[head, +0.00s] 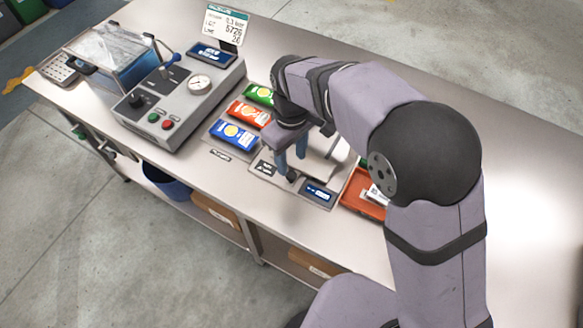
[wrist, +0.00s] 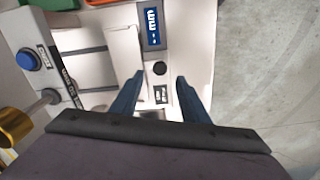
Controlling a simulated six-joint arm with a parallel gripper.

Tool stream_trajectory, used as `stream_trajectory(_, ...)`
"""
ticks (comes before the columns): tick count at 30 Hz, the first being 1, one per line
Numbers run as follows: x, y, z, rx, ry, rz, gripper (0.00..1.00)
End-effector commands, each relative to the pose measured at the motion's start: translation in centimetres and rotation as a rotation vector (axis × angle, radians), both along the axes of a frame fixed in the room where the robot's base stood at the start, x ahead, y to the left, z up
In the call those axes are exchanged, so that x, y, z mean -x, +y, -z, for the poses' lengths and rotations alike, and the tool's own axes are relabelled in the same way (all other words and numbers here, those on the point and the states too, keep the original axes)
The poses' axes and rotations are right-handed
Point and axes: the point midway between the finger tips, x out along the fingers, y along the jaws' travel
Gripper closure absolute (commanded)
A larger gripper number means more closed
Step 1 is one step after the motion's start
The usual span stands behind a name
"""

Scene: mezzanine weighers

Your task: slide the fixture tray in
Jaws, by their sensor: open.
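A grey perforated tray (head: 60,70), which looks like the fixture tray, sticks out at the far left end of the grey test machine (head: 175,118), beside its clear-walled chamber (head: 112,50). How far it sits inside the chamber I cannot tell. My gripper (head: 291,166) is well to its right, pointing down over the weighing scale (head: 318,193). In the wrist view the blue fingers (wrist: 160,76) are apart with nothing between them, above the scale's black knob. The tray does not show clearly in the wrist view.
The machine carries a blue-knobbed lever (head: 170,62), a gauge (head: 199,84) and a raised display sign (head: 226,24). Green, red (head: 249,113) and blue (head: 233,135) packets lie between machine and scale. An orange tray (head: 360,203) is right of the scale. The bench's right end is clear.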

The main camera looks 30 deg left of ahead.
Motion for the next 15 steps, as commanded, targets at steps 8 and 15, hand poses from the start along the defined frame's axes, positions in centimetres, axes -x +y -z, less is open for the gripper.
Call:
stream_trajectory(8,0.1,-0.1,3.5,0.004,0.003,0.001,0.59)
stream_trajectory(15,0.0,-0.1,5.6,0.002,0.001,0.002,0.59)
